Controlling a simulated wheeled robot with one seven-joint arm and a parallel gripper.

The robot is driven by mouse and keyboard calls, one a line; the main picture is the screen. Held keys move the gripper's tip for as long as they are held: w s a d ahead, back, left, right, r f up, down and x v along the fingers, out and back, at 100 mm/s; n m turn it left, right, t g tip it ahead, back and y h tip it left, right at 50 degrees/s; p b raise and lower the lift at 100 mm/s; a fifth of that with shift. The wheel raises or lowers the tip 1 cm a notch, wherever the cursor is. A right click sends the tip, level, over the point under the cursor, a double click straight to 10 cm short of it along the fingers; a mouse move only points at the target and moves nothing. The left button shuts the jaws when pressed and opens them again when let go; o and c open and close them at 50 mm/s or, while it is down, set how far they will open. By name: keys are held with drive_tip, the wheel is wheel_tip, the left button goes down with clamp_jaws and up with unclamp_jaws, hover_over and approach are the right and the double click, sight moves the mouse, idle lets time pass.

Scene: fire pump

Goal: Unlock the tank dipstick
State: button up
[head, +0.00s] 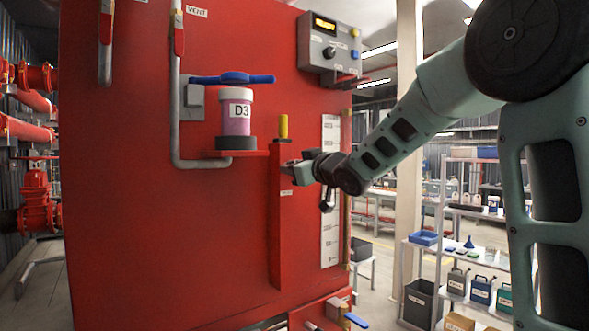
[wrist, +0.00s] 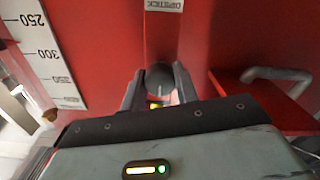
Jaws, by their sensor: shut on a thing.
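The tank dipstick shows a yellow handle (head: 283,126) standing upright on top of a red post (head: 278,225) on the red tank's front. My gripper (head: 290,167) is at the post's upper part, below the yellow handle and just above a small white label. In the wrist view, which is upside down, my gripper (wrist: 159,82) is shut on a dark grey round knob (wrist: 158,76) on the post, one finger on each side. The DIPSTICK label (wrist: 164,4) is at the top edge. A little yellow shows between the fingers. The rest of the knob is hidden.
A white level scale (head: 331,190) is on the right. A control box (head: 330,42) is above. Shelves with cans stand farther right.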

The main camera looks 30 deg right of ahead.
drive_tip(key=shift+f, duration=0.1)
drive_tip(key=n+b, duration=0.4)
drive_tip(key=shift+f, duration=0.1)
drive_tip(key=n+b, duration=0.4)
drive_tip(key=n, duration=0.1)
drive_tip(key=shift+n, duration=0.3)
drive_tip(key=n+b, duration=0.3)
drive_tip(key=n, duration=0.2)
drive_tip(key=shift+n+b, duration=1.15)
drive_tip(key=shift+n, duration=1.35)
drive_tip(key=o, duration=1)
